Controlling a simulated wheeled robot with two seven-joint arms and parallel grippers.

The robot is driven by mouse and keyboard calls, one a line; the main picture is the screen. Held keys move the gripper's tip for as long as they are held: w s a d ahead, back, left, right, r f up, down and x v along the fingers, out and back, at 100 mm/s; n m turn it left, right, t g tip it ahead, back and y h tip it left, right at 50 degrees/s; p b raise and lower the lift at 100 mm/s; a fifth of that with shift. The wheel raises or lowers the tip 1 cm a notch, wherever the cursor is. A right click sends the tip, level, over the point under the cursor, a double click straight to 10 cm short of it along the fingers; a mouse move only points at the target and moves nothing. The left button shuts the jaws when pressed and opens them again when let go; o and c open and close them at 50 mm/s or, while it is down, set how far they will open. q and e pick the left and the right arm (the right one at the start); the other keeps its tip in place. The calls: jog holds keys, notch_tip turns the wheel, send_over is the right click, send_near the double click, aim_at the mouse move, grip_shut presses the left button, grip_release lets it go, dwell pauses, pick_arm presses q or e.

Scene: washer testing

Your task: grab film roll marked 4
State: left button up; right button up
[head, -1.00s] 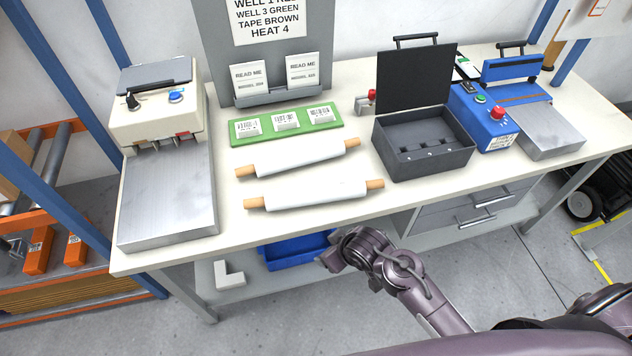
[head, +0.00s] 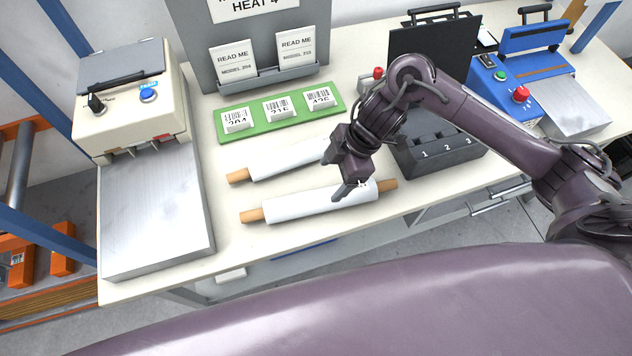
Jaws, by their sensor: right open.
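Two white film rolls with wooden ends lie side by side on the workbench. The back roll (head: 283,161) has its right end hidden behind my right gripper. The front roll (head: 300,204) shows both ends, with my gripper over its right part. I cannot make out a 4 on either roll. My right gripper (head: 346,180) is open, pointing down above the rolls' right side, with no roll between its fingers. Whether a finger touches the front roll is unclear. My left gripper is not in view.
A sealing machine with a metal plate (head: 152,215) stands left. A green board (head: 250,130) with labelled pieces lies behind the rolls. A dark case (head: 440,160) with numbered slots is partly behind my arm. A blue machine (head: 508,90) stands right.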

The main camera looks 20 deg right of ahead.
aim_at(326, 193)
jog(key=shift+s+f, duration=0.25)
jog(key=shift+s, duration=0.05)
jog(key=shift+s+a+f+p, duration=0.15)
jog(key=shift+s+a+f, duration=0.15)
jog(key=shift+f, duration=0.3)
jog(key=shift+s+a+f+p, duration=0.15)
jog(key=shift+a+f, duration=0.2)
jog(key=shift+f, duration=0.2)
jog(key=x, duration=0.4)
jog(key=shift+s+d+f+p, duration=0.1)
jog(key=shift+d+f+p, duration=0.05)
jog(key=shift+p, duration=0.15)
jog(key=c, duration=1.4)
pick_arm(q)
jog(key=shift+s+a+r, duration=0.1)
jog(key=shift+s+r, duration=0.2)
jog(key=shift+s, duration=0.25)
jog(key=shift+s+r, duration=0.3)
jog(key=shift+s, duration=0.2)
